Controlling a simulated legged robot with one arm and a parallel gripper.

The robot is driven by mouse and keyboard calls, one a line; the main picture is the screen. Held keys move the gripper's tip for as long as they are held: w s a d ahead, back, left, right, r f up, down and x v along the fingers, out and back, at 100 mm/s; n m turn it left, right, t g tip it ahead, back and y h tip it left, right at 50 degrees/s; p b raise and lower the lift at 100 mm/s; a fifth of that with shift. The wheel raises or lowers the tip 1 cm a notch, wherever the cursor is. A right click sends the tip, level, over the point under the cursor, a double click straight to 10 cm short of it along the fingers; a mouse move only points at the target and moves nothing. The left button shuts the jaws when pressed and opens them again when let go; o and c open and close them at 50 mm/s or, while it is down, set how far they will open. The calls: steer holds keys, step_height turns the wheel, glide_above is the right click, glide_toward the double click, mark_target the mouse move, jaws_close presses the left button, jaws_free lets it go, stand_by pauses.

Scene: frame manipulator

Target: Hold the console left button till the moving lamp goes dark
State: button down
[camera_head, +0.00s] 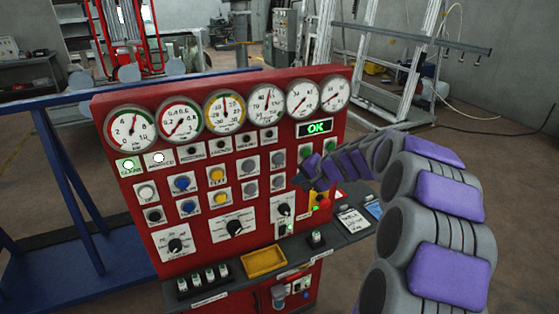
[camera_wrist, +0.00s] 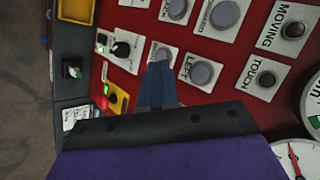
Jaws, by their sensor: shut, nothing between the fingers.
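The red console (camera_head: 235,165) stands in front of me. In the wrist view the button labelled LEFT (camera_wrist: 201,74) is a round grey button on a white plate, uncovered. My gripper (camera_wrist: 158,66) is shut, its fingertips over the lower edge of the grey button (camera_wrist: 160,52) just below the LEFT one on the panel. I cannot tell whether they touch it. The lamp labelled MOVING (camera_wrist: 294,29) looks dark. In the head view my gripper (camera_head: 299,181) is at the right side of the button rows and hides part of them.
A lamp labelled TOUCH (camera_wrist: 268,79) beside MOVING is dark. Knobs and a red emergency button (camera_head: 324,203) sit below my gripper. A ledge with a yellow tray (camera_head: 264,261) juts out at the bottom.

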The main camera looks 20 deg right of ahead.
mark_target(279, 160)
steer(key=shift+w, duration=0.15)
steer(key=w+p, duration=0.3)
steer(key=w, duration=0.5)
steer(key=shift+w+p, duration=0.25)
steer(key=shift+p, duration=0.15)
stand_by(0.3)
steer(key=shift+w+a, duration=0.1)
stand_by(1.5)
steer(key=shift+w+a, duration=0.1)
steer(key=shift+w, duration=0.15)
